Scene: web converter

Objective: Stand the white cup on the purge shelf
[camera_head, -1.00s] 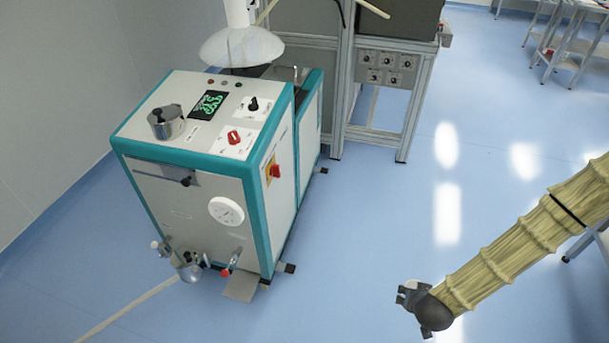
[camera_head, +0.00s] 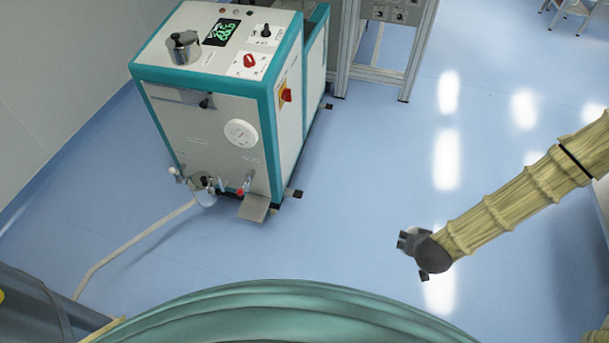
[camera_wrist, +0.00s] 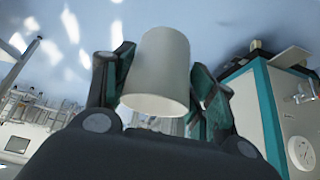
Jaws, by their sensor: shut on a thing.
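The white cup (camera_wrist: 158,72) is between the two dark fingers of my gripper (camera_wrist: 160,85) in the wrist view. My gripper is shut on it. In the head view my gripper (camera_head: 411,251) is over the floor at right, well away from the machine; I cannot make out the cup there. A small metal plate (camera_head: 254,207), which looks like the purge shelf, juts from the low front of the white and teal machine (camera_head: 215,120). It looks bare.
Small valves and a metal fitting (camera_head: 204,190) stick out left of the plate. A pale hose (camera_head: 135,240) runs over the floor at left. A metal frame (camera_head: 385,60) stands behind. The blue floor (camera_head: 340,210) between machine and arm is clear.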

